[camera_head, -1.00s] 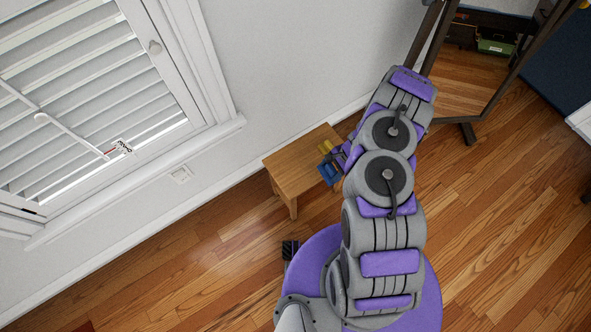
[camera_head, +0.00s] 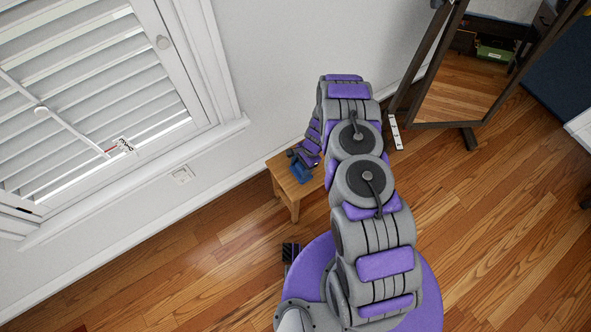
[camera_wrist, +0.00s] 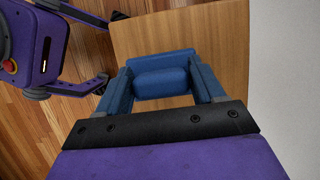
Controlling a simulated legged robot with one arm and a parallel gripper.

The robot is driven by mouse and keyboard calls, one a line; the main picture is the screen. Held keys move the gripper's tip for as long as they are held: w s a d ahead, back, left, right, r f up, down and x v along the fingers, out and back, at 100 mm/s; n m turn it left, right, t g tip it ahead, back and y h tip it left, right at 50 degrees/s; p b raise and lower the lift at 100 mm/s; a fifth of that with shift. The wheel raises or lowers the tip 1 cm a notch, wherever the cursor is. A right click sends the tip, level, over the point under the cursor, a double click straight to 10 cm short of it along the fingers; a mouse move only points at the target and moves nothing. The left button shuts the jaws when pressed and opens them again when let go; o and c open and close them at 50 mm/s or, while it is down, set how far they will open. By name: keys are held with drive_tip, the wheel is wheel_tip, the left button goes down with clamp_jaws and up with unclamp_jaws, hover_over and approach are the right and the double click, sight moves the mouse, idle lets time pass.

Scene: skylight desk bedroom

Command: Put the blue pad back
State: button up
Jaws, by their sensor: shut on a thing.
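The blue pad (camera_wrist: 160,82) is a small rounded block, held between my gripper's blue fingers in the wrist view. My gripper (camera_wrist: 159,68) is shut on it, with one finger on each side. Below them is the top of a small wooden table (camera_wrist: 226,36); I cannot tell whether the pad touches it. In the head view my gripper (camera_head: 300,172) is over the wooden table (camera_head: 290,194), which stands by the wall. There the pad cannot be told apart from the blue fingers, and my arm hides the right part of the table.
A window with white shutters (camera_head: 90,100) is at the left. A standing mirror (camera_head: 455,95) with a dark frame is at the upper right, with a white strip (camera_head: 395,132) beside its left leg. The wooden floor (camera_head: 500,240) is clear at the lower right.

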sight(296, 169)
drive_tip(key=shift+w+d, duration=0.1)
drive_tip(key=shift+w, duration=0.3)
drive_tip(key=f+b, duration=0.1)
drive_tip(key=f, duration=0.2)
drive_tip(key=shift+a+f+b, duration=0.25)
drive_tip(key=shift+a+b, duration=0.1)
drive_tip(key=shift+b, duration=0.05)
drive_tip(key=shift+a+f, duration=0.1)
drive_tip(key=shift+a, duration=0.35)
drive_tip(key=shift+c, duration=0.3)
drive_tip(key=o, duration=0.6)
drive_tip(key=shift+c, duration=0.2)
drive_tip(key=o, duration=0.4)
drive_tip(key=shift+d, duration=0.45)
